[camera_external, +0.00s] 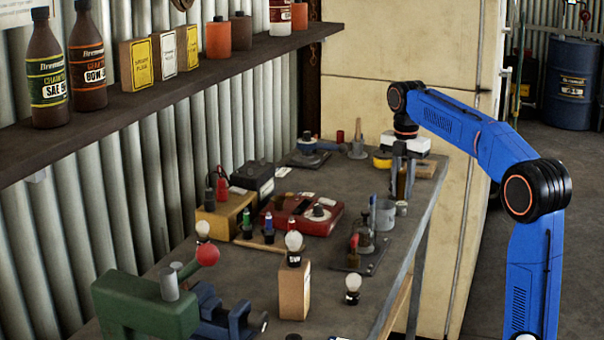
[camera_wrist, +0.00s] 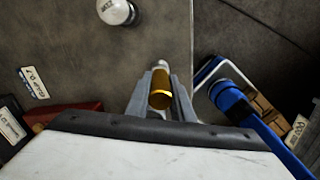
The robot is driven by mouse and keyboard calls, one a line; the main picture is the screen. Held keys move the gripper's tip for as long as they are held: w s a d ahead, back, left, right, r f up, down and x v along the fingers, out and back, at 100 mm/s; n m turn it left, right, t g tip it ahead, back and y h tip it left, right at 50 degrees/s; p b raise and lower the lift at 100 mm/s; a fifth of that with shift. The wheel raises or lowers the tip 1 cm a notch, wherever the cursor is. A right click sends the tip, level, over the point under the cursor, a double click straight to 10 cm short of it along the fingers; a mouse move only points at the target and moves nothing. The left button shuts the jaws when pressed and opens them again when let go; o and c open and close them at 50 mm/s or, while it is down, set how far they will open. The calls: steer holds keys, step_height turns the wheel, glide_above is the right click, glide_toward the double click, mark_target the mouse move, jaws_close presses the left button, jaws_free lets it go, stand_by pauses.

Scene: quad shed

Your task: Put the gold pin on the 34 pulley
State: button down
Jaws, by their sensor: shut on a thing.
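My gripper (camera_external: 402,178) hangs over the far right part of the workbench, pointing down. In the wrist view my gripper (camera_wrist: 161,92) is shut on the gold pin (camera_wrist: 160,88), a short gold cylinder with a pale tip, held between the two grey fingers. In the external view the fingers mostly hide the pin. No pulley marked 34 can be made out in either view. A small round pale metal piece (camera_wrist: 117,11) with unreadable lettering stands at the top of the wrist view, apart from the pin.
A blue-ended item (camera_wrist: 232,100) lies right of the fingers in the wrist view. A shelf (camera_external: 150,98) with bottles runs along the wall.

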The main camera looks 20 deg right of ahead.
steer(key=shift+f, duration=0.6)
steer(key=shift+f, duration=0.1)
steer(key=c, duration=1.5)
jaws_free()
steer(key=shift+c, duration=0.2)
step_height(320, 180, up, 12)
steer(key=shift+r, duration=0.1)
